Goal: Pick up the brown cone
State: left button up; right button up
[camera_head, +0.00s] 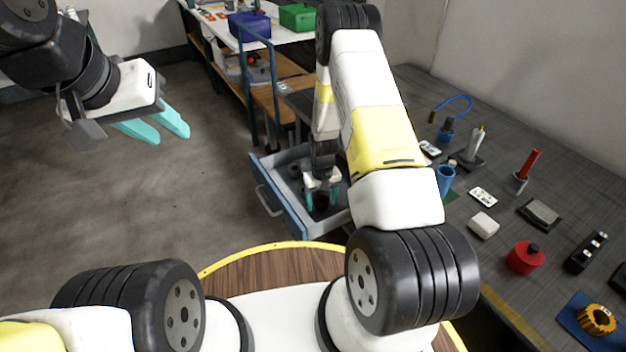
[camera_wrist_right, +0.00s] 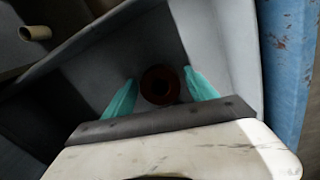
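The brown cone (camera_wrist_right: 160,85) shows in the right wrist view as a dark reddish-brown round shape with a darker centre. It lies in the grey drawer (camera_head: 266,170), between the teal fingers of my right gripper (camera_wrist_right: 160,88). Narrow gaps appear on both sides of the cone, so the fingers look open around it. In the head view my right gripper (camera_head: 322,198) reaches down into the pulled-out drawer, and the cone is only a dark patch between its fingers. My left gripper (camera_head: 158,128) is open and empty, above the floor at the left.
The drawer's blue front (camera_head: 280,205) and side walls stand close around my right gripper. The dark worktop (camera_head: 460,225) at the right holds a red cylinder (camera_head: 525,257), a blue cup (camera_head: 446,178) and other parts. Floor at the left is clear.

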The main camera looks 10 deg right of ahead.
grip_shut()
jog(key=shift+r, duration=0.1)
